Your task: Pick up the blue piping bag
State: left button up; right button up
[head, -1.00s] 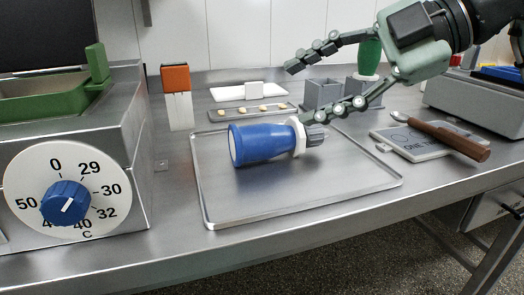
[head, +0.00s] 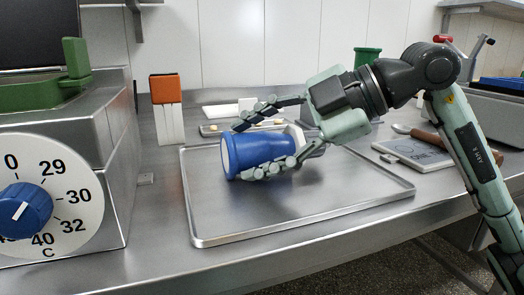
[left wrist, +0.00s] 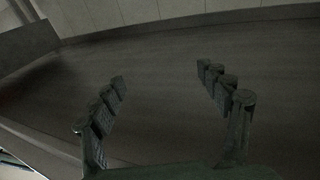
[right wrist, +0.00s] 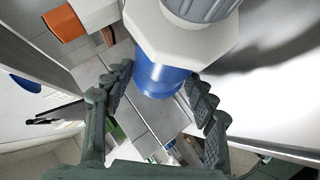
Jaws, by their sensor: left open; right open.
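The blue piping bag (head: 258,150) lies on its side on the metal tray (head: 340,203), its wide blue end to the left and its white collar and grey nozzle to the right. My right gripper (head: 240,150) is open around it, one finger behind and one along the front. In the right wrist view the blue body (right wrist: 160,80) shows between the open fingers (right wrist: 160,105), with the white collar (right wrist: 185,40) in front. I cannot tell whether the fingers touch it. My left gripper (left wrist: 160,85) is open and empty in the left wrist view, and is not in the head view.
An orange-topped white block (head: 167,108) stands behind the tray's left corner. A smaller tray with biscuits (head: 210,129) lies behind. A scale (head: 412,152) with a wooden-handled tool sits right. A dial unit (head: 45,195) stands left. The tray's front is clear.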

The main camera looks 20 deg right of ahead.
jog(key=shift+w+a+f, duration=0.15)
jog(key=shift+a, duration=0.05)
jog(key=shift+c, duration=0.6)
jog(key=c, duration=0.3)
jog(key=shift+c, duration=0.2)
